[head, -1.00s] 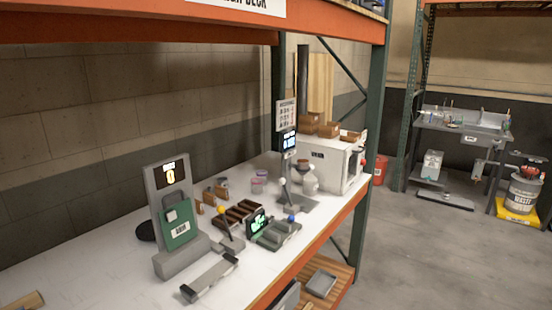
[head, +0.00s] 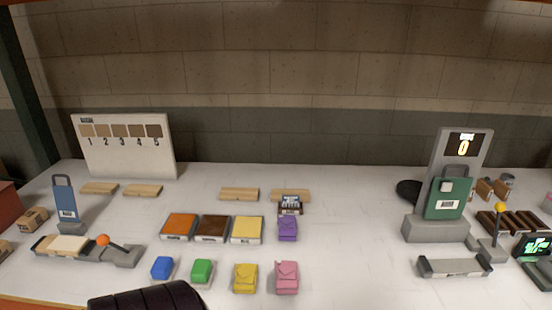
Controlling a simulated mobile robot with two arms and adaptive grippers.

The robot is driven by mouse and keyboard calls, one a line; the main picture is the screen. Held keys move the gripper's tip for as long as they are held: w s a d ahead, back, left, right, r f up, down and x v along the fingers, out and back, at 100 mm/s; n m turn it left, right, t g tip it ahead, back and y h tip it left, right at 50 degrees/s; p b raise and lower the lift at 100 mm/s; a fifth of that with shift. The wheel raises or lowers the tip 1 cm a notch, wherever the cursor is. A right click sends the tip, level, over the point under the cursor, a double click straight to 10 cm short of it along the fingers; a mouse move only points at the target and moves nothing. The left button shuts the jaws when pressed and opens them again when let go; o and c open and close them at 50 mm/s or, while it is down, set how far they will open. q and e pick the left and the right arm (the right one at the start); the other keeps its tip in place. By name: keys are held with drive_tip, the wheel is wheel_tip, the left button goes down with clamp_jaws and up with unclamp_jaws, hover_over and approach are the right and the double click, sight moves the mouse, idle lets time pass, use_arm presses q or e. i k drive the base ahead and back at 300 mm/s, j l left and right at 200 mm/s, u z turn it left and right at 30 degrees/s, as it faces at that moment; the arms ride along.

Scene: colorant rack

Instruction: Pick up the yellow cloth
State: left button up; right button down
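The yellow cloth (head: 245,278) lies folded near the front edge of the white bench, low in the middle of the head view. A folded pink cloth (head: 287,277) lies just to its right, and a folded purple cloth (head: 288,228) lies farther back. A green block (head: 202,271) and a blue block (head: 161,268) are to its left. Neither gripper's fingertips show. A dark ribbed part, probably of my own arm, enters at the bottom left of the yellow cloth, apart from it.
Orange, brown and yellow trays (head: 247,230) stand in a row behind the cloth. A numbered swatch board (head: 124,145) is at the back left. A grey scale-like stand (head: 437,228) is on the right. The bench (head: 350,255) is clear right of the pink cloth.

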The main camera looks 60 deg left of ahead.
sight(246, 274)
drive_tip(key=u, duration=2)
